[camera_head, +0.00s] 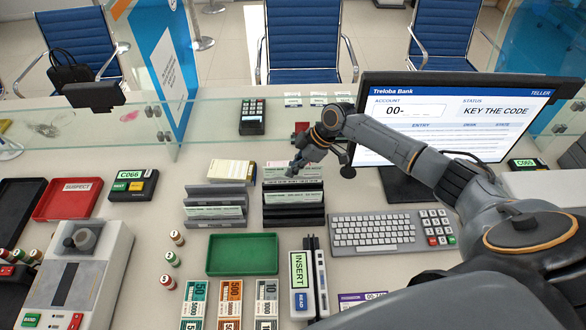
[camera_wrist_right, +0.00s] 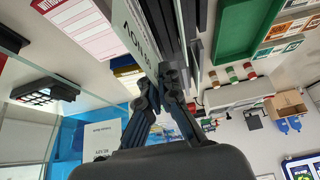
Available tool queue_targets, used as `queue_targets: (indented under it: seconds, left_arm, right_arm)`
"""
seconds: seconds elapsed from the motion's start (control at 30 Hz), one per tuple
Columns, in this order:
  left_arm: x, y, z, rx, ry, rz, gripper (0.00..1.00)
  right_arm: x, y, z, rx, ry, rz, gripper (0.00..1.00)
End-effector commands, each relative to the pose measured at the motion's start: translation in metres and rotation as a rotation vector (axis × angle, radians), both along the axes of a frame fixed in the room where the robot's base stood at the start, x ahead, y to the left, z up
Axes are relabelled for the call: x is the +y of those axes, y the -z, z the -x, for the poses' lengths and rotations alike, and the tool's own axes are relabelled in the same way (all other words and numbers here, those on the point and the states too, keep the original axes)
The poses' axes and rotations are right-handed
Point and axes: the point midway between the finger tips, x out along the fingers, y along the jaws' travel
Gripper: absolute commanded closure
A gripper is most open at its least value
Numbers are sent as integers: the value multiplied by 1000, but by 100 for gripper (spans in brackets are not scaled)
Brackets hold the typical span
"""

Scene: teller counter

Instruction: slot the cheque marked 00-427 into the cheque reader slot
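The cheque reader (camera_head: 303,280) stands upright at the front centre, labelled INSERT and READ, with a narrow dark slot along its right side. Pale paper slips show in the black rack (camera_head: 293,215) behind it; I cannot read 00-427 on any. My right gripper (camera_head: 298,168) is over the back of this rack. In the right wrist view its fingers (camera_wrist_right: 165,75) come close together beside a white lettered panel (camera_wrist_right: 135,25). I cannot tell whether a slip is between them. My left gripper is in neither view.
The monitor (camera_head: 455,118) reads "00-" and "KEY THE CODE". A keyboard (camera_head: 378,233) with a number pad lies right of the reader. A grey rack (camera_head: 215,210), green tray (camera_head: 242,254) and coin rolls (camera_head: 172,259) lie left. A glass screen (camera_head: 230,128) runs behind.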

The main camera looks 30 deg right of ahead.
Motion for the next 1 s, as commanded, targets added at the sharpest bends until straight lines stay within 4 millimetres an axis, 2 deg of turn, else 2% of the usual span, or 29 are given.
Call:
queue_targets:
  seconds: [1.0]
  left_arm:
    - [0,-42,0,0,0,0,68]
  right_arm:
    - [0,-53,0,-1,0,0,100]
